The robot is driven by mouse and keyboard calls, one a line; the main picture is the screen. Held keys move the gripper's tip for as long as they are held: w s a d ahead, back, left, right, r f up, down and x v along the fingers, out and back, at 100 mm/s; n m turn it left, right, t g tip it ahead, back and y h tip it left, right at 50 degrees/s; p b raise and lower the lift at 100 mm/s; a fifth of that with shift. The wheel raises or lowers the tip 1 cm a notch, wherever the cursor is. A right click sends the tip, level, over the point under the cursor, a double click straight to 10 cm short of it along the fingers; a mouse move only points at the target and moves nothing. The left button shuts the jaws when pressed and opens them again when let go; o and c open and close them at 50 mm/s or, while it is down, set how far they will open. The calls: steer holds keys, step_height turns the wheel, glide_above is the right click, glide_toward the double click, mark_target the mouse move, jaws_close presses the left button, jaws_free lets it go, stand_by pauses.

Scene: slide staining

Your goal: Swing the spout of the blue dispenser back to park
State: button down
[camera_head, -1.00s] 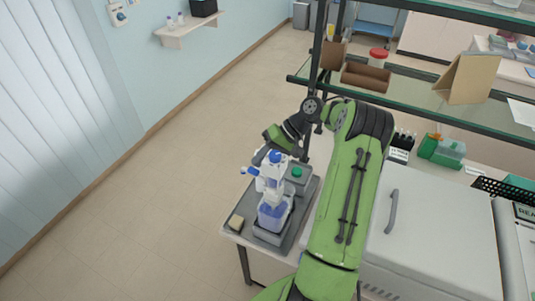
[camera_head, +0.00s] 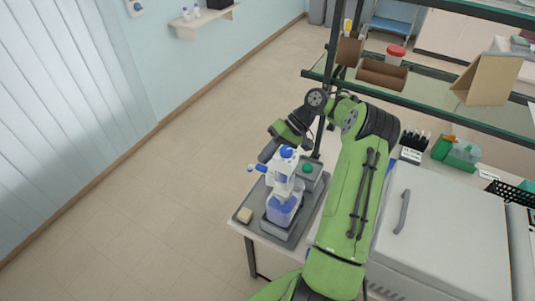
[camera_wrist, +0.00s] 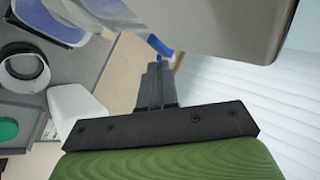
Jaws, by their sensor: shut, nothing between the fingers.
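The blue dispenser (camera_head: 283,207) stands upright on a grey tray at the table's left end. It has a white head, a blue knob (camera_head: 287,152) and blue liquid in its bottle. Its thin spout points left in the head view, with a blue tip (camera_head: 257,168); the blue tip also shows in the wrist view (camera_wrist: 158,45). My gripper (camera_head: 267,153) is shut and empty, close to the spout. In the wrist view my fingertips (camera_wrist: 159,66) are just below the blue tip. I cannot tell whether they touch it.
A grey device with a green knob (camera_head: 308,168) stands behind the dispenser on the tray (camera_head: 312,208). A rack post and glass shelf (camera_head: 420,87) rise behind my arm. Open floor is left of the table.

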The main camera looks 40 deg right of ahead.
steer(key=shift+s, duration=0.1)
steer(key=s+v, duration=0.1)
steer(key=v, duration=1.1)
steer(key=shift+s, duration=0.15)
steer(key=shift+f, duration=0.1)
